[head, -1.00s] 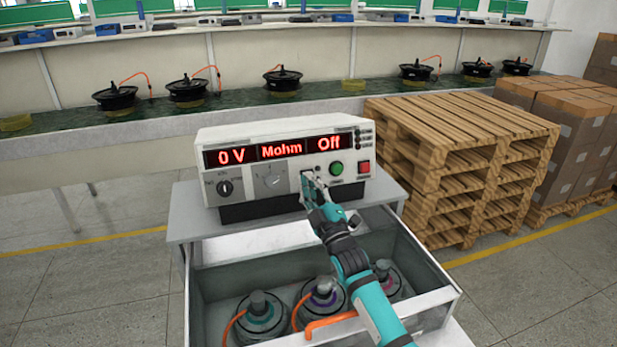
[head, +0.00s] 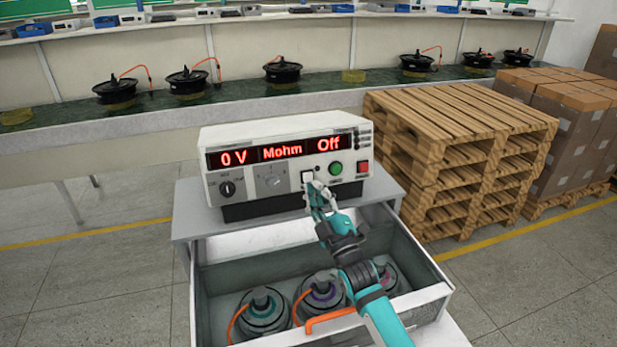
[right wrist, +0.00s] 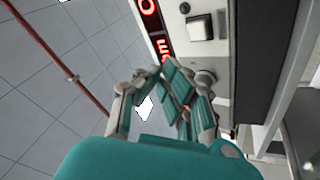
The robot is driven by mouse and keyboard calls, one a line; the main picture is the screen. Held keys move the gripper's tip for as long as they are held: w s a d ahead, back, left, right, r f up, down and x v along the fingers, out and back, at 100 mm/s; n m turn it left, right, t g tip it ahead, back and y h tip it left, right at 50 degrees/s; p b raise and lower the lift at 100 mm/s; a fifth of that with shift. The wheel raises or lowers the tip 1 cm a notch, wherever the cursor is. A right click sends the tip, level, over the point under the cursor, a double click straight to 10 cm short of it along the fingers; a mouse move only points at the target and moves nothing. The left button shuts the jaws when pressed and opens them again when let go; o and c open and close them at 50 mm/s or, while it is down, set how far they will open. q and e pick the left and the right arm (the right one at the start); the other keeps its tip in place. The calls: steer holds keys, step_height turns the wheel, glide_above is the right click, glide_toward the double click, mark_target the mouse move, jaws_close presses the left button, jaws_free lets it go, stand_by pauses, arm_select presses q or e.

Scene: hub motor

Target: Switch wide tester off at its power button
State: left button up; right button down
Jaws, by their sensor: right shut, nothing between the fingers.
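The wide tester (head: 285,202) stands on a grey cart, its red displays lit with "0 V", "Mohm" and "Off". A white square button (head: 307,177) sits low on its front panel, left of a round green button (head: 335,168) and a red square one (head: 363,167). The white button also shows in the right wrist view (right wrist: 198,27). My right gripper (head: 313,187) is shut and empty, its fingertips just below and in front of the white button; a small gap seems to part them. It also shows in the right wrist view (right wrist: 172,82). My left gripper is out of view.
Below the tester an open drawer (head: 222,287) holds several hub motors with orange cables, under my right arm. Stacked wooden pallets (head: 455,150) and cardboard boxes (head: 570,120) stand at right. A long bench (head: 60,148) with motors runs behind.

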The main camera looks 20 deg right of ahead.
steer(key=s+r+p, duration=0.1)
steer(key=s+p, duration=0.3)
steer(key=s, duration=0.2)
steer(key=shift+s+d+r+p, duration=0.15)
steer(key=shift+s+r+p, duration=0.2)
steer(key=shift+s+p, duration=0.05)
steer(key=shift+w, duration=0.1)
steer(key=c, duration=2.1)
jaws_free()
